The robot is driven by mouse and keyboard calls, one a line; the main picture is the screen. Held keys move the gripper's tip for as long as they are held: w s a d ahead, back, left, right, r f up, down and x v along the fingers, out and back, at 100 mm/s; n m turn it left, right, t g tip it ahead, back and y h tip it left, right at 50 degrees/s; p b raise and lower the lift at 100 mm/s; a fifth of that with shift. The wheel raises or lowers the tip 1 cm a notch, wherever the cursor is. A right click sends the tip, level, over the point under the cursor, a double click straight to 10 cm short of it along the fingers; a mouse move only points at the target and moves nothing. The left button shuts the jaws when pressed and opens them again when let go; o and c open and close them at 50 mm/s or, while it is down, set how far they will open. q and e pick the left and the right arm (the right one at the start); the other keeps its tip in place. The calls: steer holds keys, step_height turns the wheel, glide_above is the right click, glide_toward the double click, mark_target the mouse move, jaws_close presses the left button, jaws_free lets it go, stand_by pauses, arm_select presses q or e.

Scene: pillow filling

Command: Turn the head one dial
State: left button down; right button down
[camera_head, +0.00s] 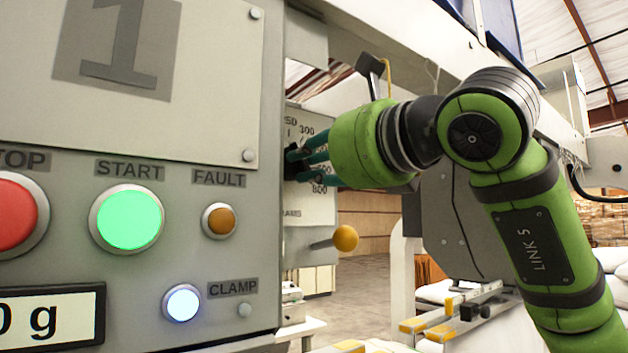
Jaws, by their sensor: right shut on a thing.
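The head one dial is a black knob (291,168) on a grey dial plate (325,192) with printed numbers such as 300 and 800. The plate is partly hidden behind the large panel marked 1. My right gripper (303,160) reaches in from the right, with its teal fingers shut on the knob. The fingers and the panel edge cover most of the knob, so its pointer setting cannot be read. My left gripper is not in view.
The large panel (215,185) at left carries a red stop button (14,215), a lit green START button (127,219), a FAULT lamp (220,220) and a lit CLAMP lamp (182,303).

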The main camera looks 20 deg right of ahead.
steer(key=m+b, duration=0.3)
steer(key=m, duration=0.3)
steer(key=shift+s+a+r+b, duration=0.1)
steer(key=shift+b, duration=0.2)
steer(key=m+b, duration=0.1)
steer(key=m, duration=0.1)
steer(key=shift+r+m, duration=0.1)
steer(key=shift+m, duration=0.3)
steer(key=shift+r+m+b, duration=0.15)
steer(key=shift+m+b, duration=0.4)
steer(key=shift+m, duration=0.65)
steer(key=c, duration=1.1)
jaws_free()
steer(key=shift+c, duration=0.2)
steer(key=shift+a, duration=0.1)
